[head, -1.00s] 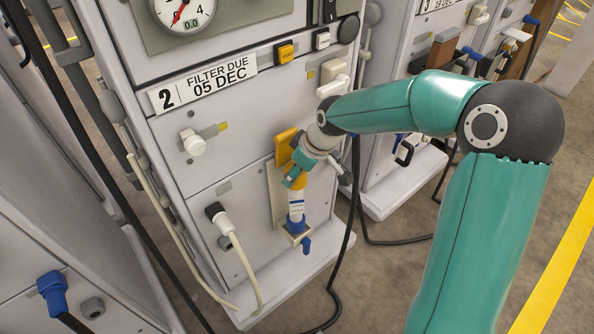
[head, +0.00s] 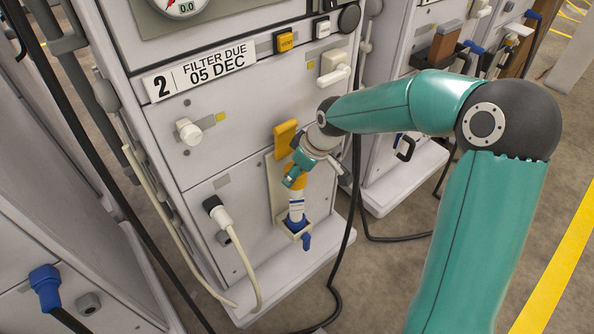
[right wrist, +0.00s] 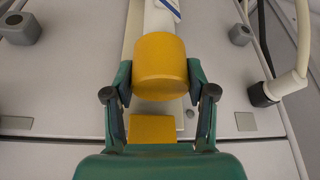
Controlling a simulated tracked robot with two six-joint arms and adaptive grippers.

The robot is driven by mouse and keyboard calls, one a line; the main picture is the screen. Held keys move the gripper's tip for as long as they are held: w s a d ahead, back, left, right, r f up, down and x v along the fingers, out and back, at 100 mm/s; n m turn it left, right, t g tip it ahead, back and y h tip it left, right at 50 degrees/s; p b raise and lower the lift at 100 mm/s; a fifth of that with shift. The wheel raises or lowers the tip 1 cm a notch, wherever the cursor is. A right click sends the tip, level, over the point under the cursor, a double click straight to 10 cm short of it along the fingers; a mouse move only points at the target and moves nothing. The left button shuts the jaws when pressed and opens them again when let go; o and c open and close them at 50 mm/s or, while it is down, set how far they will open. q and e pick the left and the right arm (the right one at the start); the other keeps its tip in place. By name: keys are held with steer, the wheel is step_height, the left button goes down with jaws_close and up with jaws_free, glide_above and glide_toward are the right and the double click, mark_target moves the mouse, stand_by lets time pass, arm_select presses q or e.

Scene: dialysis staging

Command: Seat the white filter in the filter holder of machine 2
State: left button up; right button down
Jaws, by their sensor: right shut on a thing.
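The white filter (head: 296,208) has a yellow cap and a blue lower end. It stands roughly upright against the front of machine 2 (head: 262,200). My right gripper (head: 294,180) is shut on its yellow cap; in the right wrist view the fingers (right wrist: 158,82) clasp both sides of the cap (right wrist: 160,68). The filter holder has a pale backplate (head: 275,192), a yellow upper part (head: 285,138) and a lower bracket (head: 285,231). The filter's blue end is at this bracket; I cannot tell how deep it sits. My left gripper is out of view.
Machine 2 carries a "FILTER DUE 05 DEC" label (head: 205,72). A white hose connector (head: 220,213) is left of the holder, and a black cable (head: 353,190) hangs to its right. Another machine (head: 395,165) stands at right, with open floor (head: 390,270) before it.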

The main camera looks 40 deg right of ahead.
steer(key=shift+c, duration=1.4)
jaws_free()
steer(key=v, duration=1.2)
